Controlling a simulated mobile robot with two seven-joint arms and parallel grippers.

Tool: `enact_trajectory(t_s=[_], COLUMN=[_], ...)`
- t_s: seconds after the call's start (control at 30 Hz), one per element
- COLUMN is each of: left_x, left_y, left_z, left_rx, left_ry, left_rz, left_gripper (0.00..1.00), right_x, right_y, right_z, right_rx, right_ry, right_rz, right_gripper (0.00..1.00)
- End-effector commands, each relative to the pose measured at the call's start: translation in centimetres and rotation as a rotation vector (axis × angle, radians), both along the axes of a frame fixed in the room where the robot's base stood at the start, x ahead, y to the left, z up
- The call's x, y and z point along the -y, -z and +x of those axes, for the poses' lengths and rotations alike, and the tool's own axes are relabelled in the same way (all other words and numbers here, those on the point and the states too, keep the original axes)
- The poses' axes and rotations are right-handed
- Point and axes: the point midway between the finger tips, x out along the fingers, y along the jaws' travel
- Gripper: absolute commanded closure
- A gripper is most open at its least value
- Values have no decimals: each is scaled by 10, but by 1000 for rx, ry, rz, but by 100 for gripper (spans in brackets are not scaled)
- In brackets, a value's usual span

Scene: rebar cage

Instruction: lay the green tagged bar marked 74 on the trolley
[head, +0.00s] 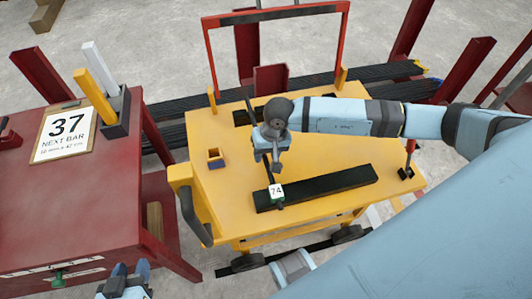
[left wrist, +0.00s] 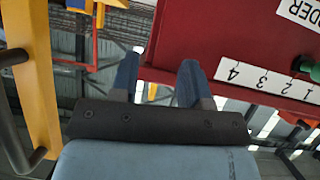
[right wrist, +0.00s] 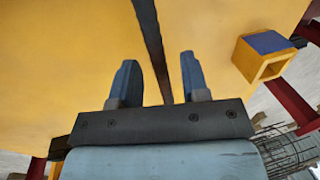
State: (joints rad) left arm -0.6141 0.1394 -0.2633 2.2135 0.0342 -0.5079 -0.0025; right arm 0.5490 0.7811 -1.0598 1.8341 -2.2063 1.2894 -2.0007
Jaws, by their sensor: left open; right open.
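My right gripper (head: 277,163) is over the bar, open. In the right wrist view the dark bar (right wrist: 152,42) runs between the spread fingers (right wrist: 160,80), apparently not gripped. Part of the bar is hidden behind my right wrist in the head view. My left gripper (head: 125,278) is open and empty beside the red table; it also shows in the left wrist view (left wrist: 157,82).
The red table (head: 60,215) at left carries a sign (head: 67,132) reading 37 NEXT BAR and a holder with yellow and white sticks. A green piece (head: 58,278) is at its front edge. A blue-topped yellow socket (head: 215,158) stands on the trolley. Dark bars (head: 380,72) lie behind.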

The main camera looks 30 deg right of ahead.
Motion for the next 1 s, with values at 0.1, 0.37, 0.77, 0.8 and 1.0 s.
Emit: enact_trajectory(t_s=[0.1,0.37,0.77,0.8,1.0], left_x=[-1,-4,-4,-4,-4], left_y=[2,0,6,6,4], left_z=[-1,-1,-2,-2,-2], left_rx=[-11,-15,-28,-28,-25], left_ry=[0,-4,-5,-5,-5], left_rz=[6,16,22,22,21], left_gripper=[57,57,57,57,57], right_x=[5,16,22,22,22], right_y=[-24,-79,-113,-113,-113], right_z=[0,-3,-5,-5,-5], right_rx=[5,4,1,1,1], right_ry=[-1,0,1,1,0], right_rz=[-1,-1,0,0,0], right_gripper=[58,58,58,58,58])
